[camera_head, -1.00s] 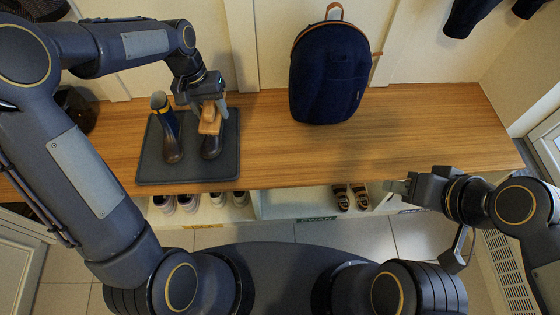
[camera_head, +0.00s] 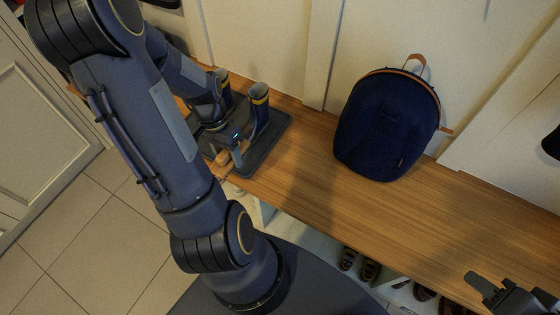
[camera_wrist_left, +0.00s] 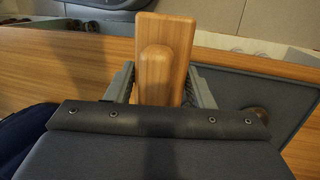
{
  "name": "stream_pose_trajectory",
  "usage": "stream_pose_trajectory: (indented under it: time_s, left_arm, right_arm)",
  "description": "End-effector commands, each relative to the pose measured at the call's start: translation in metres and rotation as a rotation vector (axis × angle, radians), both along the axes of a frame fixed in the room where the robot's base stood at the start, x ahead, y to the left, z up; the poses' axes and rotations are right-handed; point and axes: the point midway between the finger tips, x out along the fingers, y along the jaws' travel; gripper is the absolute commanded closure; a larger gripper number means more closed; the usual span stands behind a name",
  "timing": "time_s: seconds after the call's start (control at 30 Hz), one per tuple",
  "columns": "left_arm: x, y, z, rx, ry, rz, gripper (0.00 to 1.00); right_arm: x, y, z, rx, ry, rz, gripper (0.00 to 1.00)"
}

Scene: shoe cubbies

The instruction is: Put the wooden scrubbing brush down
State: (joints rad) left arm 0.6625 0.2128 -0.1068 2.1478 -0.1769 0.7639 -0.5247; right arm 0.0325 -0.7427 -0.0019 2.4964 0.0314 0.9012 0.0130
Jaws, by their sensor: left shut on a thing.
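The wooden scrubbing brush (camera_head: 221,163) is a light wood block, held in my left gripper (camera_head: 232,152) near the front edge of the bench (camera_head: 330,185). In the left wrist view the brush (camera_wrist_left: 165,50) sits between the two fingers (camera_wrist_left: 160,88), its far end reaching past the bench edge. I cannot tell whether it touches the bench.
A navy backpack (camera_head: 388,125) stands on the bench against the wall. Shoes (camera_head: 359,264) sit in the cubbies below. The bench between tray and backpack is clear. Tiled floor (camera_head: 70,230) lies to the left.

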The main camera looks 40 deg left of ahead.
Motion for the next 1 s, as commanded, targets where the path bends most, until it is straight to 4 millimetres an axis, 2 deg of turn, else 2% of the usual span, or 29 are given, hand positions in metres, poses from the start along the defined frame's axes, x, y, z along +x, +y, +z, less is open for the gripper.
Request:
stream_pose_trajectory:
  time_s: [0.3, 0.5, 0.83, 1.0]
  left_arm:
    - [0.066, -0.043, -0.038, -0.002, -0.002, -0.011, 0.88]
    - [0.091, -0.059, -0.073, -0.002, 0.002, -0.005, 0.88]
    - [0.107, -0.069, -0.094, -0.001, 0.0, -0.003, 0.88]
    - [0.109, -0.07, -0.121, -0.001, 0.002, -0.001, 0.88]
  right_arm:
    - [0.0, 0.0, -0.02, 0.0, 0.0, 0.0, 0.64]
    - [0.0, 0.0, -0.033, 0.0, 0.0, 0.0, 0.64]
    - [0.0, 0.0, -0.04, 0.0, 0.0, 0.0, 0.64]
    - [0.0, 0.0, -0.053, 0.0, 0.0, 0.0, 0.64]
